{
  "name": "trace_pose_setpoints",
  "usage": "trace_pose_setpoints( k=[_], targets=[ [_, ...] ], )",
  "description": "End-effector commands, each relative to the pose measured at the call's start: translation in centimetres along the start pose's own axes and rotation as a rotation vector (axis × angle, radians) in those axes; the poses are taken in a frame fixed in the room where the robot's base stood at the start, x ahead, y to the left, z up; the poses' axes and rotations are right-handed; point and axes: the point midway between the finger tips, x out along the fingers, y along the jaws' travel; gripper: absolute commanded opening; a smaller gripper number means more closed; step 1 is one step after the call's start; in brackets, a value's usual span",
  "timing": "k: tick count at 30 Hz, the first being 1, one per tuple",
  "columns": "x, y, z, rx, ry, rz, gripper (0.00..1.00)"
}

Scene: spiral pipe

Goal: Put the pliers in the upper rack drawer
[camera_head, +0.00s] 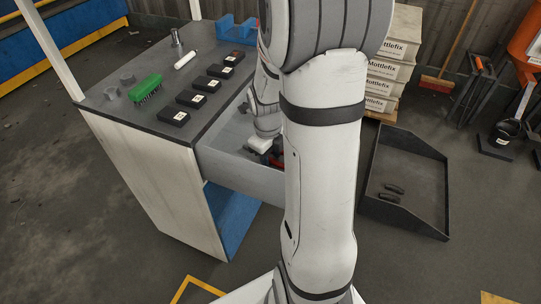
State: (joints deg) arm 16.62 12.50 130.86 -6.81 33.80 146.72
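The rack's upper drawer (240,172) is pulled out to the right below the dark top. My gripper (266,152) is low over or in the open drawer, mostly hidden behind my own white arm. I cannot see whether its fingers are open or shut. A small red and dark thing (276,158) shows beside it at the drawer, partly covered by my arm; it may be the pliers, but too little shows to be sure. No pliers show clearly elsewhere.
A black tray (425,185) lies on the floor at right. Mottlefix boxes (391,70) stand behind it.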

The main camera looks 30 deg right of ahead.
Motion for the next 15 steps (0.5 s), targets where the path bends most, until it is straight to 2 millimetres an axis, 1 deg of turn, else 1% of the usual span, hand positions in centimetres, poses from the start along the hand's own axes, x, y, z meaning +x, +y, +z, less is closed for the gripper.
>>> trace_pose_setpoints(
  k=[2,5,8,15],
  targets=[
    [-0.2,-0.1,0.0,0.000,0.000,0.000,0.36],
    [-1.2,-0.1,0.1,0.001,-0.002,-0.002,0.36],
    [-3.1,-0.1,0.1,0.002,-0.004,-0.003,0.36],
    [-8.4,-0.2,0.1,0.001,-0.005,-0.004,0.36]
  ],
)
